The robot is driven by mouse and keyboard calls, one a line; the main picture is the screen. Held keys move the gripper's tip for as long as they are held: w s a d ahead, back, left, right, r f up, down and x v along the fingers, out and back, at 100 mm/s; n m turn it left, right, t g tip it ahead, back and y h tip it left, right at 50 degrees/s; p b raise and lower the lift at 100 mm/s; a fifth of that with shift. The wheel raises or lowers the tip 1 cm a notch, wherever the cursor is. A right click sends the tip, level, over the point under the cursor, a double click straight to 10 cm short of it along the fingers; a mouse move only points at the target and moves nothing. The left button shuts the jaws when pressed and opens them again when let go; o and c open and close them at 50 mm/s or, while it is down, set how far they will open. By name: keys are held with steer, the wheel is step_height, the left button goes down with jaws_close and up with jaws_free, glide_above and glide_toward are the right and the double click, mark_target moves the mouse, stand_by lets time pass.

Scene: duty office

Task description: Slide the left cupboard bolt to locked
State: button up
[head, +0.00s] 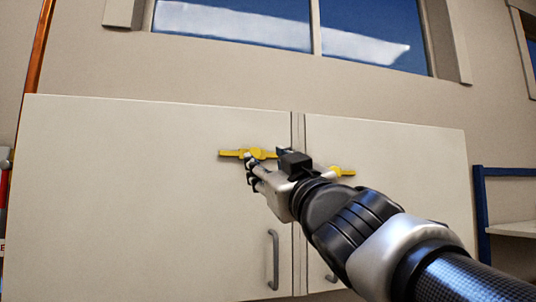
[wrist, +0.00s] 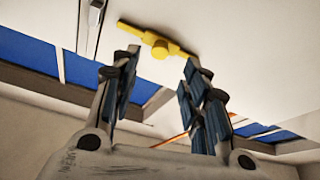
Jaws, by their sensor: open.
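The left cupboard bolt (head: 232,153) is a yellow bar on the upper right part of the left cupboard door (head: 130,190), near the seam between the doors. Its right end is hidden behind my gripper in the head view. My gripper (head: 264,160) is open at the bolt. In the wrist view a yellow bolt with a round knob (wrist: 160,47) shows just beyond and between the spread fingertips of my gripper (wrist: 163,60). I cannot tell whether a finger touches it. Nothing is held.
A second yellow bolt (head: 345,171) sits on the right cupboard door (head: 420,170), partly hidden by my arm. A vertical door handle (head: 273,260) is below the left bolt. A blue-framed shelf (head: 482,210) stands at the right. A window (head: 240,22) is above.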

mark_target(255, 153)
steer(key=p+x, duration=0.1)
steer(key=x, duration=0.5)
steer(key=shift+w+a+r, duration=0.1)
steer(key=shift+w+a, duration=0.05)
steer(key=shift+w, duration=0.2)
steer(key=shift+c, duration=0.6)
jaws_close()
